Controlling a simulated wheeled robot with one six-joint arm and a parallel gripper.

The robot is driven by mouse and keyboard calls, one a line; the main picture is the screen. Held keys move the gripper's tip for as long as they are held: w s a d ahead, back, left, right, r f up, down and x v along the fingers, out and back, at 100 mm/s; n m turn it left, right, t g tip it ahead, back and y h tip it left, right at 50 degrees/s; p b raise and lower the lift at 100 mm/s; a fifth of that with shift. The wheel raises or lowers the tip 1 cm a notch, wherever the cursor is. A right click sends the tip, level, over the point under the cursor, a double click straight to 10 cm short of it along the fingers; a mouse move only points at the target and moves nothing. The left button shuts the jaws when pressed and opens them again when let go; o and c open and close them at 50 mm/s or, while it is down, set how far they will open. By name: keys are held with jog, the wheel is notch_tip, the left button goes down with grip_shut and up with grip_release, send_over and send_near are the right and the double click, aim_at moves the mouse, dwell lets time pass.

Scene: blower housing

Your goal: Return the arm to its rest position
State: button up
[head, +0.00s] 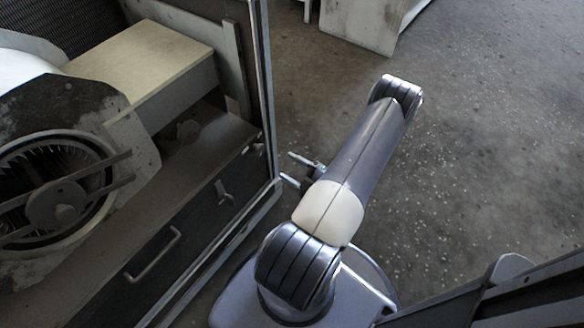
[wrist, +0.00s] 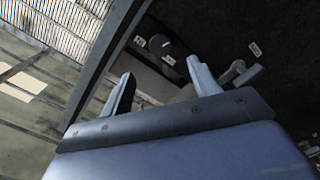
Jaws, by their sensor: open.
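My arm (head: 370,150) rises from my base and is bent, with its upper elbow over the grey floor. My gripper (head: 287,168) shows partly behind the arm, beside the metal edge of the blower housing (head: 200,270). Most of the gripper body is hidden by the arm in the head view. In the wrist view my gripper (wrist: 162,82) has its two fingers spread wide, with nothing held between them.
The housing holds a round fan (head: 55,200) behind crossed bars. Its dark lower panel has a handle (head: 153,255) and a wing-shaped latch (head: 223,192). An upright metal frame post (head: 264,90) stands near my gripper. The floor (head: 480,150) to the right is clear.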

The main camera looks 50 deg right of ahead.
aim_at(262, 151)
jog(key=shift+w, duration=0.1)
dwell(0.5)
jog(key=w, duration=0.3)
jog(key=w+b, duration=0.1)
jog(key=w, duration=0.3)
jog(key=w+a, duration=0.1)
jog(key=w, duration=0.2)
jog(key=shift+w, duration=0.35)
jog(key=shift+d, duration=0.1)
jog(key=shift+s, duration=0.1)
